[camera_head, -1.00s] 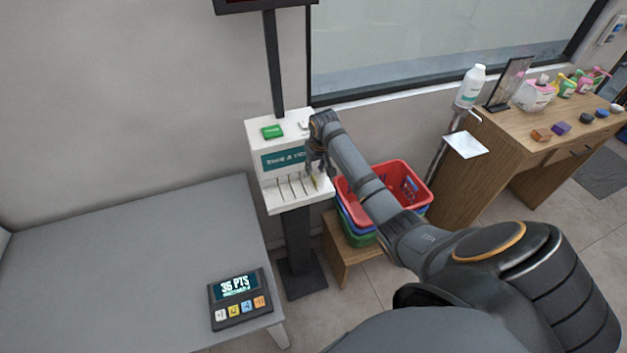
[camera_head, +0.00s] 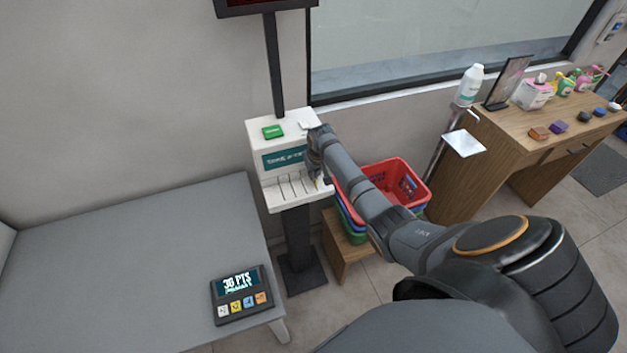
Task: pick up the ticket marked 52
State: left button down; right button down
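The white ticket dispenser (camera_head: 257,165) stands on a dark post against the wall. It has a green button (camera_head: 273,131) on top, a teal sign (camera_head: 284,158) and several dark vertical slots in its lower front. My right arm reaches across from the lower right. My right gripper (camera_head: 318,180) is at the right end of the slots, mostly hidden by its own wrist, so its fingers and anything between them cannot be made out. No number 52 is legible, and I cannot make out a ticket. My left gripper is not in view.
Stacked baskets, a red one (camera_head: 413,170) on top, sit on a low wooden stand (camera_head: 345,262) right of the dispenser. A grey table (camera_head: 110,260) holds a keypad display (camera_head: 240,294). A wooden counter (camera_head: 480,160) with bottles is at right.

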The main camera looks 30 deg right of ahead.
dwell(0.3)
jog(key=shift+r+b, duration=0.3)
notch_tip(320, 180, up, 2)
jog(key=shift+w+r+b, duration=0.1)
jog(key=shift+b, duration=0.8)
jog(key=s+r+b, duration=0.3)
jog(key=s+r, duration=0.7)
jog(key=s, duration=0.4)
jog(key=shift+d, duration=0.15)
